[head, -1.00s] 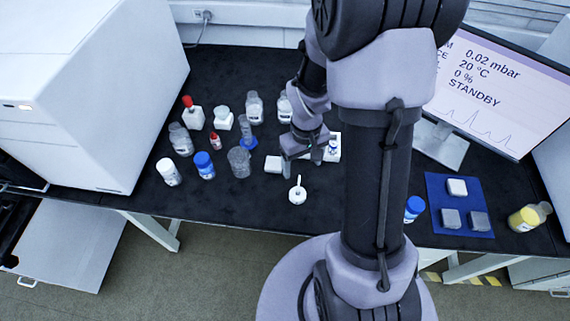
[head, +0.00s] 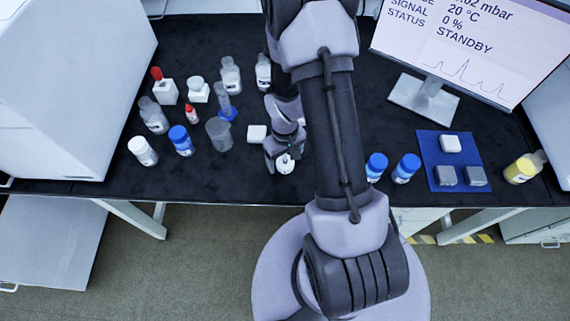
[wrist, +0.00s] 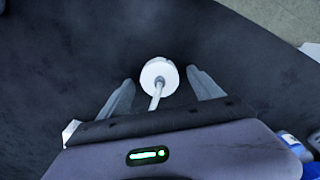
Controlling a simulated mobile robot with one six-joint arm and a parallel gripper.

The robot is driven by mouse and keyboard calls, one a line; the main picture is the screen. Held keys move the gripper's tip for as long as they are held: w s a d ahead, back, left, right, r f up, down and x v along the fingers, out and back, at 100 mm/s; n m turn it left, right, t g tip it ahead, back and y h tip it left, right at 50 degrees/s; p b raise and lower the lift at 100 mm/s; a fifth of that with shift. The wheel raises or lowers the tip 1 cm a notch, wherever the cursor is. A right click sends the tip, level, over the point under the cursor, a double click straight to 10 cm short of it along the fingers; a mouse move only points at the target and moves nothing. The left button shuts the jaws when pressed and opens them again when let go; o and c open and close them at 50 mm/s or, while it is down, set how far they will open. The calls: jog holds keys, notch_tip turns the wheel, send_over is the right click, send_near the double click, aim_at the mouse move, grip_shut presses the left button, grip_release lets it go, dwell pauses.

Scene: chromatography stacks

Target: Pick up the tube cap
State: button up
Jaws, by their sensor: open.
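The tube cap (wrist: 158,72) is a white round cap with a thin pale tube, lying on the black bench top. In the wrist view the tube points toward the palm of my gripper (wrist: 161,78). The fingers are open, one on each side of the cap, with dark gaps showing between them and it. In the head view the cap (head: 285,163) is small at my gripper (head: 284,158), near the bench's front edge, partly hidden by the arm.
A white block (head: 257,134) lies just behind left of the gripper. A clear beaker (head: 219,134) and several bottles stand further left. Blue-capped bottles (head: 376,166) and a blue mat (head: 434,160) are at right. The monitor (head: 428,90) stands behind. Bench in front-left is bare.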

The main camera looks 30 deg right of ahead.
jog(key=shift+r, duration=0.1)
jog(key=c, duration=1.5)
